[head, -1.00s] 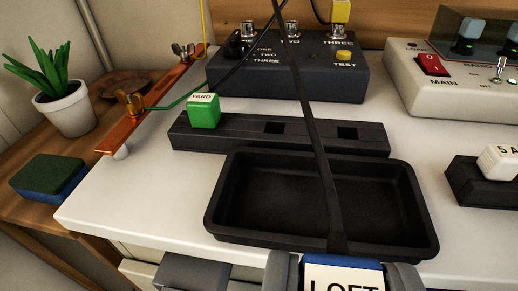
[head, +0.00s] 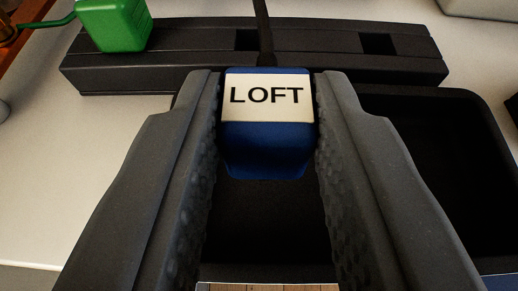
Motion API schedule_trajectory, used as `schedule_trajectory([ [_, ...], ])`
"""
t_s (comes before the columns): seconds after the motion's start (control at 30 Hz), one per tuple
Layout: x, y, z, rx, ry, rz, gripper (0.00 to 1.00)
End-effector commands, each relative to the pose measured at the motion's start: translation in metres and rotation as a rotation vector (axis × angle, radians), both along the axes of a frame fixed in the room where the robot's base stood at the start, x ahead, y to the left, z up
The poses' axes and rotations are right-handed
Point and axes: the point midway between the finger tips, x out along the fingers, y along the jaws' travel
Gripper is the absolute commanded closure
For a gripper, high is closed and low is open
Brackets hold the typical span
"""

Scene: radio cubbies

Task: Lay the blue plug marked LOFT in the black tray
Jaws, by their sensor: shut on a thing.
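The blue plug (head: 266,148) with a white label reading LOFT is between the two grey fingers of my gripper (head: 268,125). My gripper is shut on it, and a dark cable runs up from its far end. The black tray (head: 460,100) lies below and behind the gripper. Its far right rim and part of its floor show; the fingers hide much of the rest. The plug appears over the far left part of the tray. I cannot tell how high it is above the floor.
A black block (head: 190,50) with square sockets stands just beyond the tray. A green plug (head: 118,25) with a green cable sits at its left end. White table surface (head: 100,150) is clear at the left.

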Motion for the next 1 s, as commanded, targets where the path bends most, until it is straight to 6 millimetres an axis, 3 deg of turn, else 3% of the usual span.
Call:
schedule_trajectory([
  [0.07,-0.001,0.001,-0.011,0.0,0.001,0.002,0.97],
  [0.4,0.0,0.001,-0.011,0.0,0.0,0.002,0.97],
  [0.43,-0.001,0.001,-0.012,0.001,0.001,0.002,0.72],
  [0.5,0.0,0.001,-0.011,0.001,0.0,0.002,0.53],
  [0.87,-0.001,0.001,-0.008,0.0,-0.001,0.002,0.53],
  [1.0,-0.015,0.002,-0.004,0.0,0.002,0.003,0.53],
])
